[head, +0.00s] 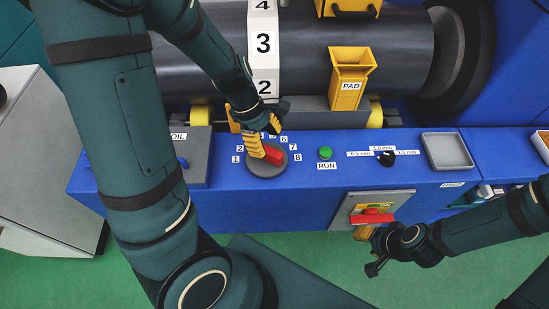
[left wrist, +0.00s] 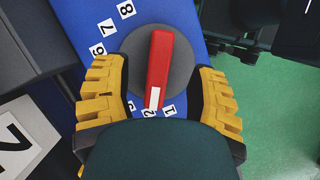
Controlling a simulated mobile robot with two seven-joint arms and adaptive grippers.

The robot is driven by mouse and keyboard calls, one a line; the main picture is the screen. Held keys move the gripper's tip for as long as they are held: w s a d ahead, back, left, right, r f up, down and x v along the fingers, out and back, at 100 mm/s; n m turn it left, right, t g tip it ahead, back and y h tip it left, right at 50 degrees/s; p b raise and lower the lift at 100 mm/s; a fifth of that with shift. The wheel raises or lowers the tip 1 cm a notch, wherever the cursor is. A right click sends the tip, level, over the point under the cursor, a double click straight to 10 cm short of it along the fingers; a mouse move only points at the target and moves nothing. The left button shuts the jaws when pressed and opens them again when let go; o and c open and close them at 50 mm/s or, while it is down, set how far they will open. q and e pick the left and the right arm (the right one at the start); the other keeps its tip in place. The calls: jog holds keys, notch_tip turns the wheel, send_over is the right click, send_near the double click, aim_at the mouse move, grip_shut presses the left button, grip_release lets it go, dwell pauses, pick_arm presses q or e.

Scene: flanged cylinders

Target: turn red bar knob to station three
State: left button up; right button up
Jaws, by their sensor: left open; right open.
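The red bar knob (head: 273,156) sits on a round grey dial (head: 262,170) on the blue panel, ringed by number labels. In the left wrist view the red bar (left wrist: 160,65) has a white end, which points towards label 2 (left wrist: 149,125). My left gripper (head: 262,149) is open over the dial. In the left wrist view its yellow fingers (left wrist: 160,78) stand on both sides of the bar, with gaps to it. Label 3 is hard to make out behind the left finger. My right gripper (head: 366,243) is open, low by the red-handled switch (head: 371,216).
To the right on the panel are a green RUN button (head: 325,153), a small black knob (head: 386,158) and a grey tray (head: 447,151). A yellow PAD holder (head: 350,80) and the dark roller (head: 200,62) stand behind. Green floor lies in front.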

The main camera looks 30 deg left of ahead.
aim_at(271, 151)
pick_arm(q)
jog(key=b+x, duration=0.1)
jog(key=x, duration=0.3)
jog(key=shift+f+b, duration=0.35)
jog(key=shift+d+f+b, duration=0.3)
jog(key=shift+d+f, duration=0.05)
jog(key=shift+f, duration=0.25)
